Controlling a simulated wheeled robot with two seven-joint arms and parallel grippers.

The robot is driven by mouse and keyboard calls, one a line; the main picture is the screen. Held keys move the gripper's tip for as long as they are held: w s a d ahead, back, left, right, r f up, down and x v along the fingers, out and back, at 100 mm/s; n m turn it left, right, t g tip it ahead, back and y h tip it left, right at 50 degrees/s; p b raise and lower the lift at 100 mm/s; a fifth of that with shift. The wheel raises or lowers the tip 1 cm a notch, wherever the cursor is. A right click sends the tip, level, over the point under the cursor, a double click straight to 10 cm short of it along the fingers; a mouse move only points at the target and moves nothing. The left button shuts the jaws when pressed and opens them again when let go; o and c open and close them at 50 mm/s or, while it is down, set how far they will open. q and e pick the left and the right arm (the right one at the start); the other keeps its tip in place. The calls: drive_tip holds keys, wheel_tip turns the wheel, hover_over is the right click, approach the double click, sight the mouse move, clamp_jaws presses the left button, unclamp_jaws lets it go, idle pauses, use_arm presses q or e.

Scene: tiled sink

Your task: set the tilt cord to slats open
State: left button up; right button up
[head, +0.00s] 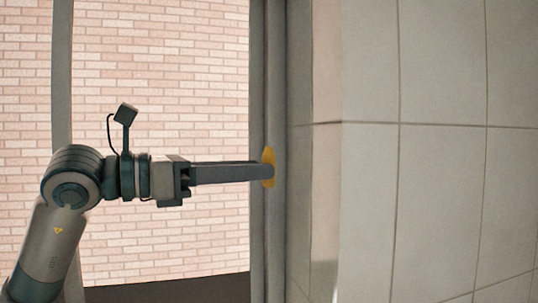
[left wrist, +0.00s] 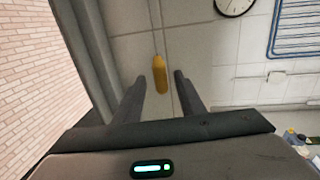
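A yellow-orange tassel-like piece (head: 268,154), apparently the tilt cord's end, hangs upright by the grey window frame in the head view. No cord line or slats can be made out. My left gripper (head: 271,171) reaches in from the left, with its fingertips overlapping the middle of the piece. In the left wrist view the yellow piece (left wrist: 160,76) stands between the two spread fingers of the left gripper (left wrist: 160,77), with a gap on both sides. The left gripper is open. My right gripper is not in view.
The grey window frame (head: 259,60) runs upright just behind the fingertips, with a brick wall (head: 190,60) beyond. A tiled wall (head: 440,190) fills the right. The left wrist view shows a clock (left wrist: 235,4), a blue rack (left wrist: 298,30) and small items (left wrist: 296,138) at lower right.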

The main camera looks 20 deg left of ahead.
use_arm(q)
drive_tip(key=shift+p+x, duration=0.7)
drive_tip(key=shift+x, duration=1.3)
clamp_jaws()
